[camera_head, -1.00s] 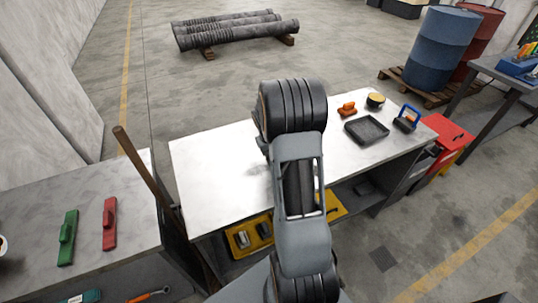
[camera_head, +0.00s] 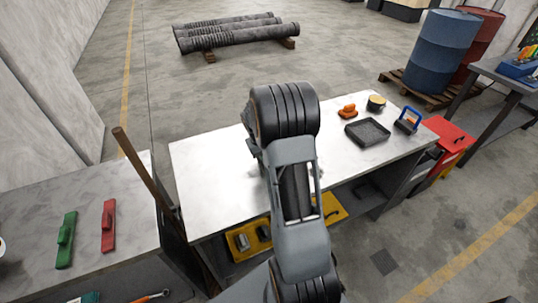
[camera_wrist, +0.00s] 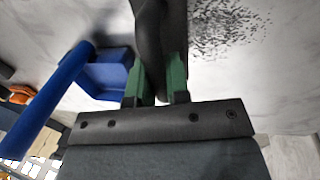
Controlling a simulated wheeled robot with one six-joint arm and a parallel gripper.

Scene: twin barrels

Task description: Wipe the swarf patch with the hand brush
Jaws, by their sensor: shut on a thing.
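My gripper (camera_wrist: 157,88) shows in the wrist view, its green fingertips shut on a dark, long piece (camera_wrist: 160,35), which I take to be part of the hand brush. Its far end runs out of the top of the picture, so bristles are not seen. The swarf patch (camera_wrist: 228,28) is a scatter of dark specks on the pale tabletop, up and to the right of the fingertips. I cannot tell whether the brush touches the table.
A blue bar and block (camera_wrist: 105,75) lie left of the fingertips. A brown pole (camera_head: 140,162) leans at the table's left.

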